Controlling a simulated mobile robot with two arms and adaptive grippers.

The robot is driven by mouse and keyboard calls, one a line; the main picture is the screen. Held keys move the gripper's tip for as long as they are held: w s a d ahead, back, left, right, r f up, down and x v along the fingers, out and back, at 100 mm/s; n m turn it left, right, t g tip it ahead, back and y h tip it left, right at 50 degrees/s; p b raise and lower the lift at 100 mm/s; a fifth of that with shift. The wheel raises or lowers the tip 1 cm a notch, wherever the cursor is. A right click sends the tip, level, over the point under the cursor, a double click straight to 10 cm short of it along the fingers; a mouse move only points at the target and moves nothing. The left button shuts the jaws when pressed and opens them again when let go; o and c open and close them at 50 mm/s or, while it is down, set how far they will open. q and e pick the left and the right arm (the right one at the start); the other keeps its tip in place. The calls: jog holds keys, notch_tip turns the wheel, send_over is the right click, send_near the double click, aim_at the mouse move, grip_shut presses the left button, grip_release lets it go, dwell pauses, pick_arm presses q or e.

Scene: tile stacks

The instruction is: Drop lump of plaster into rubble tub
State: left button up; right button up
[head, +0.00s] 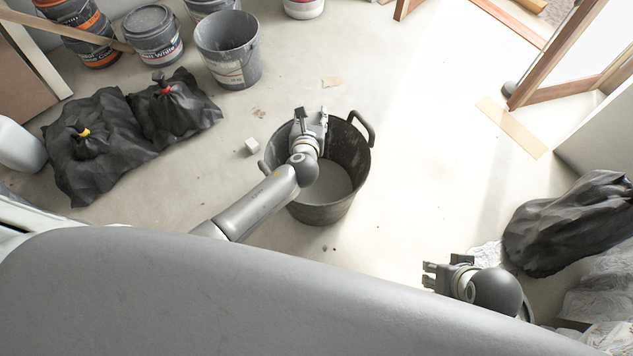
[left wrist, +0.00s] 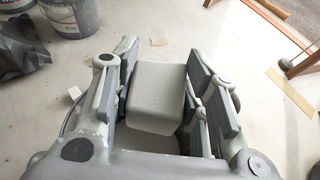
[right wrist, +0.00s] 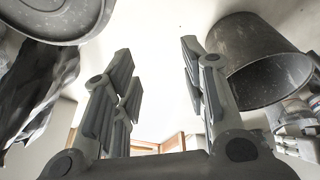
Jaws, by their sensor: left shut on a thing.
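The rubble tub (head: 354,157) is a black bucket with side handles and grey matter inside, standing upright on the floor in the middle of the head view. My left gripper (head: 310,118) is over the far part of the tub's mouth. In the left wrist view, my left gripper (left wrist: 160,75) is shut on the lump of plaster (left wrist: 157,97), a pale grey rounded block between its fingers. The lump is hard to make out in the head view. My right gripper (head: 432,276) is off to the lower right, open and empty; its parted fingers show in the right wrist view (right wrist: 158,65).
A small white block (head: 252,146) lies on the floor left of the tub. Black bags (head: 95,150) and several buckets (head: 228,50) stand at the upper left. Another black bag (head: 570,222) lies at the right. The floor right of the tub is clear.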

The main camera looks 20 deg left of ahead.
pick_arm(q)
notch_tip(320, 180, down, 2)
jog(key=shift+f+b, duration=0.2)
jog(key=shift+b, duration=0.7)
jog(key=shift+f+b, duration=0.65)
jog(key=shift+b, duration=0.2)
jog(key=shift+f, duration=0.1)
pick_arm(e)
jog(key=w+a+r+t+y, duration=0.1)
jog(key=w+a+r+t, duration=0.1)
jog(key=w+r+t, duration=0.2)
jog(key=shift+w+a+t, duration=0.25)
jog(key=shift+w+t, duration=0.05)
jog(key=shift+w, duration=1.4)
pick_arm(q)
jog(key=o, duration=1.2)
jog(key=shift+c, duration=0.2)
jog(key=shift+s, duration=0.1)
